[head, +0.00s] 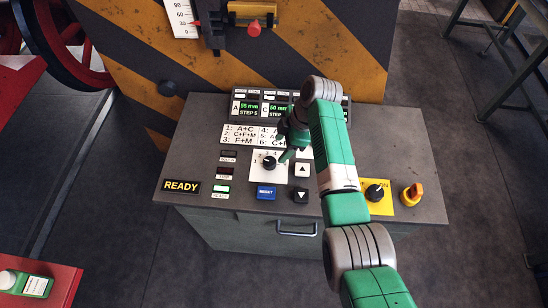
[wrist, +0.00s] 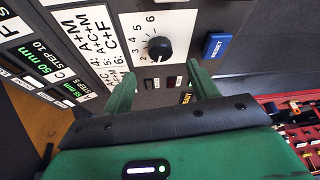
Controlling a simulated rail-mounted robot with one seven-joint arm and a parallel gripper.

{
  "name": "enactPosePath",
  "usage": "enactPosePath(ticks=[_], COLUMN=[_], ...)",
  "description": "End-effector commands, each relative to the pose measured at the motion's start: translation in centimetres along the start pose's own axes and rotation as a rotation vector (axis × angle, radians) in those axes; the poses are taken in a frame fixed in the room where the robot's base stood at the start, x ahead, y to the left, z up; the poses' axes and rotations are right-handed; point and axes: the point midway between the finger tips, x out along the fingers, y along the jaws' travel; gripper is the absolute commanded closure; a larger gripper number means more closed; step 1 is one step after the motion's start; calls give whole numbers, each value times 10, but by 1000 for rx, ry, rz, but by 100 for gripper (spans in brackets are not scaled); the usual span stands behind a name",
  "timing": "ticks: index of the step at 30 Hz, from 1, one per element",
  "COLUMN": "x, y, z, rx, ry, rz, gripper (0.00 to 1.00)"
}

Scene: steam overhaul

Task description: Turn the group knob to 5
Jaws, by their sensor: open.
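The group knob (head: 269,162) is a round black knob on a white plate (head: 262,176) with numbers around it, on the sloped desk panel. In the wrist view the knob (wrist: 159,48) shows with the numbers 2 to 6 on its plate; I cannot tell for sure which number its pointer faces. My gripper (head: 291,153) is over the panel, close to the knob's right side in the head view. In the wrist view its two green fingers (wrist: 161,77) are apart and empty, and the knob appears beyond the tips, between them. Contact is not visible.
A blue RESET button (head: 266,192) and white and black arrow buttons (head: 302,169) sit close by. A black knob on a yellow plate (head: 376,192) and an orange switch (head: 412,194) are at the right. Displays (head: 262,106) and a group chart (head: 240,134) lie behind.

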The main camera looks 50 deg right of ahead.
Motion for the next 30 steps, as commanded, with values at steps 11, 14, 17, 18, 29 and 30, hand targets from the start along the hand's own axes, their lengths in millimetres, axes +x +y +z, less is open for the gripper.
enactPosePath(ticks=[11,14,17,18,29,30], x=[50,65,74,76,77,77], y=[0,0,0,0,0,0], z=[-1,-1,-1,-2,-2,-2], rx=[0,1,0,0,0,1], ry=[-1,-1,-1,-1,-1,-1], rz=[-2,0,1,1,3,3], gripper=[41,41,41,41,58,66])
